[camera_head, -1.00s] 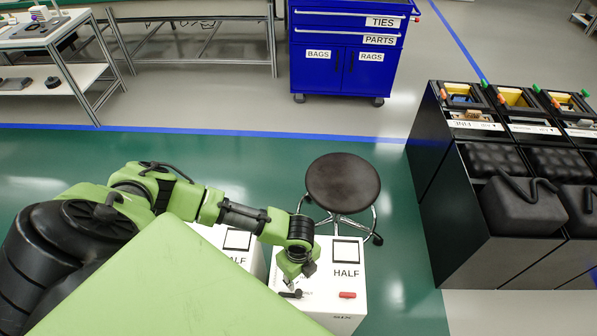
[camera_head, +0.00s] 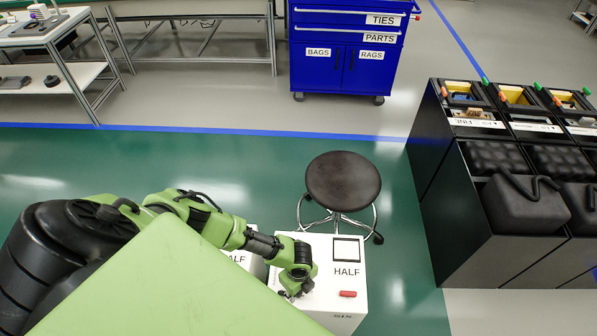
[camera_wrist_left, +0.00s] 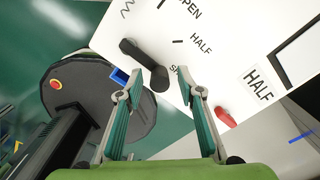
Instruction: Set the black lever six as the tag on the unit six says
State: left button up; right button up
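Unit six (camera_head: 325,300) is a white box in the lower middle of the head view, with a HALF tag (camera_head: 346,272) on its top; the wrist view also shows the tag (camera_wrist_left: 258,85). Its black lever (camera_wrist_left: 146,64) lies in the wrist view near printed OPEN and HALF marks and a partly hidden third mark starting with S. Which mark it points at I cannot tell. My left gripper (camera_head: 292,295) is over the lever and hides it in the head view. In the wrist view its fingers (camera_wrist_left: 160,75) are open, with the lever's near end between or just beyond the tips. My right gripper is not seen.
A red piece (camera_head: 348,294) sits on the same top, right of my gripper. A second white unit (camera_head: 243,258) stands close on the left, partly behind my arm. A round stool (camera_head: 343,182) is just behind. Black cabinets (camera_head: 480,200) stand to the right.

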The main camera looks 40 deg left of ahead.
pick_arm(q)
jog(key=shift+f, duration=0.2)
grip_shut()
jog(key=n, duration=0.2)
jog(key=w+a+n, duration=0.1)
jog(key=n, duration=0.1)
jog(key=shift+w+a, duration=0.2)
jog(key=shift+w+a+n+p, duration=0.25)
jog(key=shift+a+n, duration=0.25)
jog(key=shift+n, duration=0.7)
jog(key=shift+w+a+n+p, duration=0.1)
jog(key=shift+w+a+n, duration=0.3)
jog(key=shift+n, duration=0.8)
jog(key=shift+s+a, duration=0.1)
jog(key=shift+a, duration=0.05)
